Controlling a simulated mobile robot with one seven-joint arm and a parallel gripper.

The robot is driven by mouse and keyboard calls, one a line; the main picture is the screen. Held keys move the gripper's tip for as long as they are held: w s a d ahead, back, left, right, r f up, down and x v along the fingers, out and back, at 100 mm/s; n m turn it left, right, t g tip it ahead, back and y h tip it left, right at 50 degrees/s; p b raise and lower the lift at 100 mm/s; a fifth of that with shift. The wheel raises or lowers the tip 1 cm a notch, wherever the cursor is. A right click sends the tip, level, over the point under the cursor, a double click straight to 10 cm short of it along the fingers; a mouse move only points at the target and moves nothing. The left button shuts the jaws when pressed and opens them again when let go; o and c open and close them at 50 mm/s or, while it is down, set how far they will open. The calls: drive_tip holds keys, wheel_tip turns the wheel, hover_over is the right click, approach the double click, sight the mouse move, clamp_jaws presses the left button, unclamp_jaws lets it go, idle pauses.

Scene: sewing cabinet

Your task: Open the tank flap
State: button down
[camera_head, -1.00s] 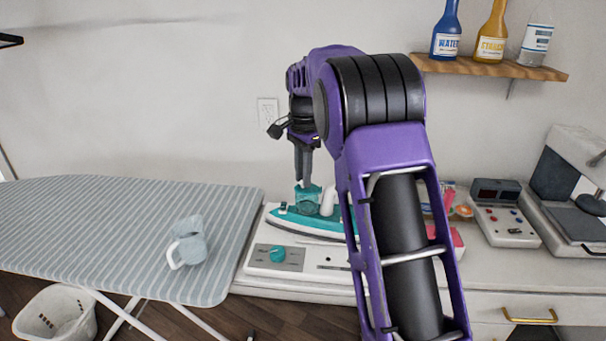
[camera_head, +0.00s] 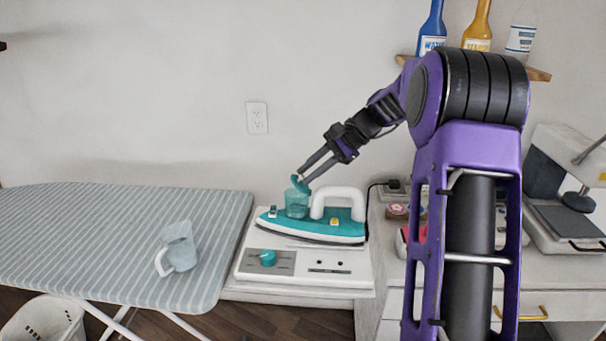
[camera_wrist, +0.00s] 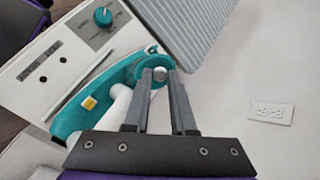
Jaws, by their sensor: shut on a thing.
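The teal and white iron (camera_head: 322,226) rests on its white base station. Its translucent teal tank (camera_head: 296,205) stands up at the iron's left part. The teal tank flap (camera_head: 299,184) is tilted up above the tank's rim. My gripper (camera_head: 304,177) reaches down from the upper right and is shut on the tank flap. In the wrist view my gripper (camera_wrist: 158,76) has its fingertips at the round teal flap (camera_wrist: 150,58), with a small pale round part between them. The fingers hide part of the flap.
The base station (camera_head: 320,266) has a teal dial. A grey-blue measuring jug (camera_head: 180,248) stands on the striped ironing board (camera_head: 95,230) at left. Bottles stand on the wall shelf (camera_head: 537,73) above.

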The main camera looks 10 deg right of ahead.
sight(304, 177)
drive_tip(key=y, duration=0.1)
drive_tip(key=d+t+y, duration=0.1)
drive_tip(key=d+y+b, duration=0.1)
drive_tip(key=y, duration=0.1)
drive_tip(key=shift+s+d+f+t, duration=0.25)
drive_tip(key=shift+s+f+t, duration=0.05)
drive_tip(key=shift+s, duration=0.1)
drive_tip(key=shift+s+d+f+t+y+b, duration=0.15)
drive_tip(key=shift+d+t+y+b, duration=0.15)
drive_tip(key=shift+y, duration=0.5)
drive_tip(key=shift+s+d+f+t+y+b, duration=0.1)
drive_tip(key=shift+d+f+t+y+b, duration=0.2)
drive_tip(key=shift+y, duration=0.5)
drive_tip(key=shift+r, duration=0.15)
drive_tip(key=c, duration=0.8)
unclamp_jaws()
drive_tip(key=shift+o, duration=0.2)
drive_tip(key=shift+d, duration=0.15)
drive_tip(key=p+v, duration=0.1)
drive_tip(key=v, duration=1.6)
drive_tip(key=shift+d, duration=0.15)
